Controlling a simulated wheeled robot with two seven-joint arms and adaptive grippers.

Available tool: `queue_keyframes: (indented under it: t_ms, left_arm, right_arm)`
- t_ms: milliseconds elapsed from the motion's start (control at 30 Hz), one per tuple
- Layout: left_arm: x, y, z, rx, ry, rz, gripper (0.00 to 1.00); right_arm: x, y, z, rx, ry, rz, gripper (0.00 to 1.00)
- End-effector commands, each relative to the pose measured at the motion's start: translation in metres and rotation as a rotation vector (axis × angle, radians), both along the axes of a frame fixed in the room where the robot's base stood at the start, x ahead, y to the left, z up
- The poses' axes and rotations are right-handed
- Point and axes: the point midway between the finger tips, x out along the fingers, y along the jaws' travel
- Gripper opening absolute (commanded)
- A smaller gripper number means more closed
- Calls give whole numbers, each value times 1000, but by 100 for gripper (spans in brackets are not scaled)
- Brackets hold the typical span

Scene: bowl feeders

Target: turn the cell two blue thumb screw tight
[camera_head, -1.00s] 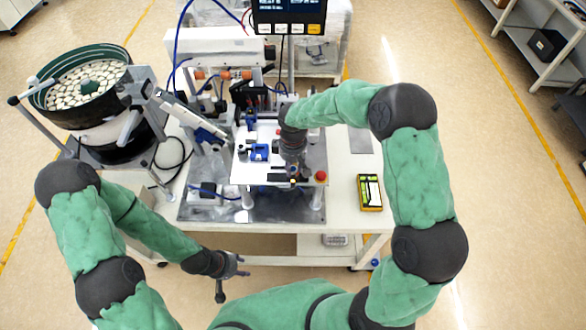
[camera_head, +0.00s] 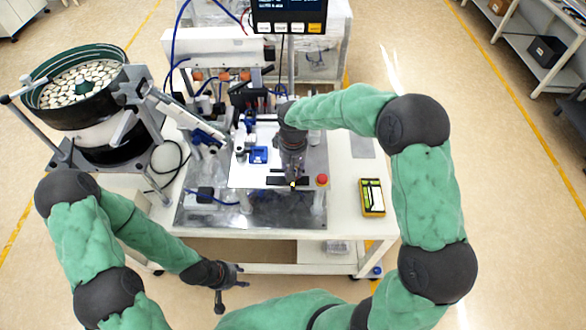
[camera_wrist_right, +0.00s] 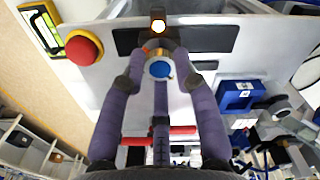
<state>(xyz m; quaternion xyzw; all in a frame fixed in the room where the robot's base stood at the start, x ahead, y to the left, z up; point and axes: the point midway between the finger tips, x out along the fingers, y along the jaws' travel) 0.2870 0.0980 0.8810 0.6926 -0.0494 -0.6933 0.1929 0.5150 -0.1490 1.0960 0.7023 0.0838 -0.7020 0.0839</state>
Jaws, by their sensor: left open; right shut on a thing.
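The blue thumb screw (camera_wrist_right: 159,69) shows in the right wrist view with a brass-coloured ring behind it, at a white plate (camera_head: 240,177). My right gripper (camera_wrist_right: 159,65) has its purple fingers around the screw, shut on it. In the head view my right gripper (camera_head: 292,172) points down at the front of the white plate, and its fingers hide the screw there. My left gripper (camera_head: 230,285) is open and empty, low in front of the table and away from the work.
A red button (camera_head: 321,180) sits just right of my right gripper. A yellow-framed device (camera_head: 372,197) lies on the table's right side. A bowl feeder (camera_head: 85,85) stands at the far left. The table's front right is mostly clear.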

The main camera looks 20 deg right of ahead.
Motion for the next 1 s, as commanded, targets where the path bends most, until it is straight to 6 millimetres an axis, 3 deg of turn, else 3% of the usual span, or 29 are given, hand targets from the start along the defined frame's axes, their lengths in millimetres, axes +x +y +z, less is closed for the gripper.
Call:
queue_keyframes:
  t_ms: [267, 300, 367, 767, 1000]
  left_arm:
    - [0, 0, 0, 0, 0, 0, 44]
    - [0, 0, 0, 0, 0, 0, 44]
    - [0, 0, 0, 0, 0, 0, 44]
    - [0, 0, 0, 0, 0, 0, 44]
    - [0, 0, 0, 0, 0, 0, 44]
  right_arm:
    - [-1, 0, -1, 0, 3, 1, 0]
    - [-1, 0, -1, 0, 3, 1, 39]
    - [-1, 0, -1, 0, 3, 1, 54]
    - [0, 0, 4, 0, -1, 1, 54]
    - [1, 0, 38, 0, -4, 2, 54]
